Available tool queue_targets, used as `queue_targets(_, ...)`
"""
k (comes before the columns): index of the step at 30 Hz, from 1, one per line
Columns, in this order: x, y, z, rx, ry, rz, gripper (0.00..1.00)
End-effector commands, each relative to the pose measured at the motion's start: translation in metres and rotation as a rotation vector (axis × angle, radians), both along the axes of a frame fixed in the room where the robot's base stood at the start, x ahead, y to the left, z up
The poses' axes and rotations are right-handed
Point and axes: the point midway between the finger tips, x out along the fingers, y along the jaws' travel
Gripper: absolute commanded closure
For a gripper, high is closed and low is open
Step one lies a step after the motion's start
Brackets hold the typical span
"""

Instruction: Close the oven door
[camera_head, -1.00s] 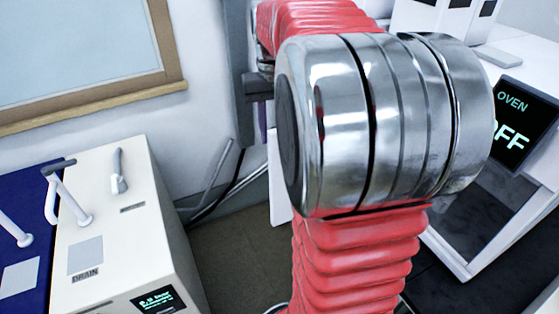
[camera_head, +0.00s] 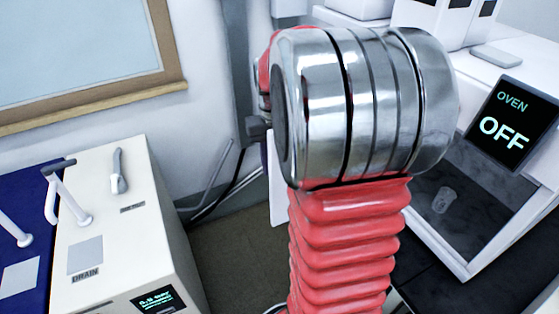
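The white oven (camera_head: 455,262) stands at the right, with its black display (camera_head: 511,128) reading "OVEN OFF". Its front shows a white frame around a dark grey interior, and a small clear beaker (camera_head: 444,200) shows in there. A white panel (camera_head: 277,180) shows upright just left of my arm; it may be the oven door swung open, but my arm hides where it joins. My red and silver arm fills the middle of the view, left of the oven front. My gripper cannot be made out.
A white cabinet (camera_head: 130,230) with a tap, a "DRAIN" label and a small screen stands at the left beside a blue surface (camera_head: 35,240). Dark floor (camera_head: 235,250) shows between the cabinet and my arm. White instruments (camera_head: 440,20) stand on top at the back right.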

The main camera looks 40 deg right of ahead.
Motion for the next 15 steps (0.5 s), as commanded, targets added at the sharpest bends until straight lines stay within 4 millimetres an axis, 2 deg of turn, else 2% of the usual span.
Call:
queue_targets(3,0.0,-0.0001,0.0002,0.0,0.0,0.0,0.71)
queue_targets(15,0.0001,0.0002,0.0005,0.0,0.0,0.0,0.99)
